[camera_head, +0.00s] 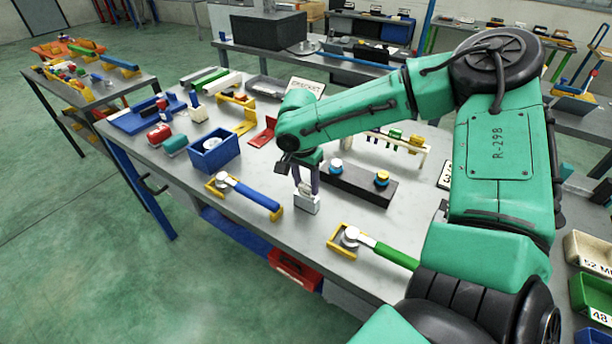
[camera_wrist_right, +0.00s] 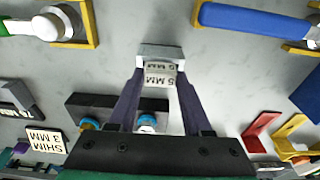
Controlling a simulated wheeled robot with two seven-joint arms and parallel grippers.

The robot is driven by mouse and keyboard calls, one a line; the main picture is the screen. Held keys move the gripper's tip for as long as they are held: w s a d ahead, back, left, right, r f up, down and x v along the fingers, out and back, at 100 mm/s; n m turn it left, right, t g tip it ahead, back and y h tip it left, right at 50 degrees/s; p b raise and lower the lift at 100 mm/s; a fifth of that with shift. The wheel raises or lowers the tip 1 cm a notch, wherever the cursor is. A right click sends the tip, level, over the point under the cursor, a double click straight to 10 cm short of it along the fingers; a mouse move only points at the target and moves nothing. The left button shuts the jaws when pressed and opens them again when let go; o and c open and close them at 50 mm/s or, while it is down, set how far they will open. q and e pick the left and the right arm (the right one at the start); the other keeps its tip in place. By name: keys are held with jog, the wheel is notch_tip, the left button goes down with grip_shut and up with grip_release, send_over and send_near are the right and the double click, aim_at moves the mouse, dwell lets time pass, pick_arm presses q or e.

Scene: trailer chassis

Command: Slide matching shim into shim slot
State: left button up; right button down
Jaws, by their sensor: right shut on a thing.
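My right gripper (camera_head: 306,184) points down over the grey table and is shut on a small light grey shim (camera_head: 306,203). In the right wrist view the shim (camera_wrist_right: 159,76) sits between the two dark fingertips and shows 5 MM markings. A pale band lies at its far end; I cannot tell whether it is part of the shim or a separate piece. A dark block (camera_head: 366,188) with a blue-and-white knob and a yellow-and-blue knob stands just right of the gripper. I cannot make out the shim slot. My left gripper is not in view.
A blue-handled clamp (camera_head: 250,194) lies left of the gripper and a green-handled clamp (camera_head: 390,253) lies in front to the right. A blue bin (camera_head: 214,156) stands further left. A rack with coloured pieces (camera_head: 408,143) stands behind. A SHIM 3 MM sign (camera_wrist_right: 46,141) lies nearby.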

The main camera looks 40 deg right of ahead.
jog(key=shift+f, duration=0.25)
grip_release()
dwell(0.3)
jog(key=shift+r, duration=0.1)
jog(key=shift+r+p, duration=2.9)
jog(key=shift+r, duration=0.55)
jog(key=shift+r, duration=0.1)
